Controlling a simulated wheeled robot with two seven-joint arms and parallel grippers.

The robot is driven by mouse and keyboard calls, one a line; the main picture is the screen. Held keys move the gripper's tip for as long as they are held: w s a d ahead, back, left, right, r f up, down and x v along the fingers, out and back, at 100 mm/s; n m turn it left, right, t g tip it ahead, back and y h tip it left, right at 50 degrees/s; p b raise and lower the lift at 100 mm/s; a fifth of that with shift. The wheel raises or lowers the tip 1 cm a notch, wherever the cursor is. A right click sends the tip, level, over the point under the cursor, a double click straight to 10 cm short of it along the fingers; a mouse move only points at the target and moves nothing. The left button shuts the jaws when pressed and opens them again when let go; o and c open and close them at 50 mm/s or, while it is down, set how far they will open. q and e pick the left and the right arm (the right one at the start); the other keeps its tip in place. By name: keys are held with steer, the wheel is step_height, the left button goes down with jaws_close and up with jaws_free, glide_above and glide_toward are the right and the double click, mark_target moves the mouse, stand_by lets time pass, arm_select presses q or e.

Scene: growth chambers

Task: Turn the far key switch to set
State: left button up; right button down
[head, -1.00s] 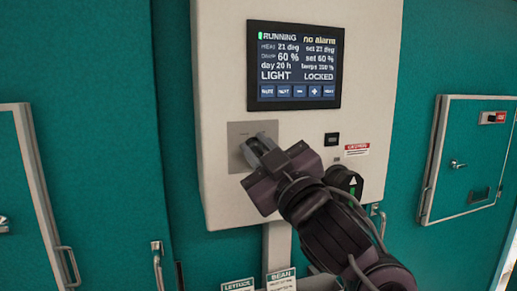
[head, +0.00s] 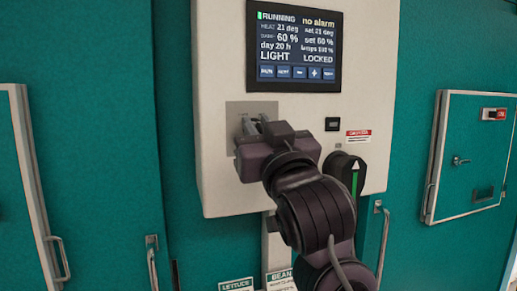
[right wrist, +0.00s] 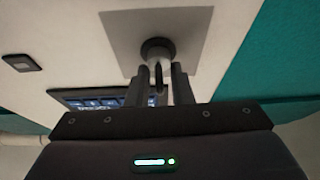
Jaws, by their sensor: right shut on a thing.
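The key switch sits on a square grey plate (head: 238,108) on the pale control box, below the screen. In the right wrist view the plate (right wrist: 195,22) carries a round dark lock collar with the key (right wrist: 158,76) standing out from it. My right gripper (head: 257,126) is at the plate and hides most of the switch in the head view. In the right wrist view its two fingers (right wrist: 160,84) are shut on the key. The screen (head: 294,45) reads RUNNING, no alarm, LIGHT and LOCKED. My left gripper is not in view.
A teal cabinet door (head: 468,155) is at the right.

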steer(key=m, duration=0.1)
steer(key=m+h+b, duration=0.1)
steer(key=shift+a+f+m+h, duration=0.1)
steer(key=shift+f+m+h, duration=0.2)
steer(key=shift+m, duration=0.1)
steer(key=shift+m+h+b, duration=0.6)
steer(key=shift+m+b, duration=0.1)
steer(key=shift+m, duration=0.5)
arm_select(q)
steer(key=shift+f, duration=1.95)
arm_select(e)
steer(key=shift+w+r+m+h, duration=0.1)
steer(key=shift+m+h, duration=0.9)
steer(key=shift+m, duration=1.1)
steer(key=shift+d, duration=0.2)
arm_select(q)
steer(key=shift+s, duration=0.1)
arm_select(e)
steer(key=c, duration=1.6)
jaws_free()
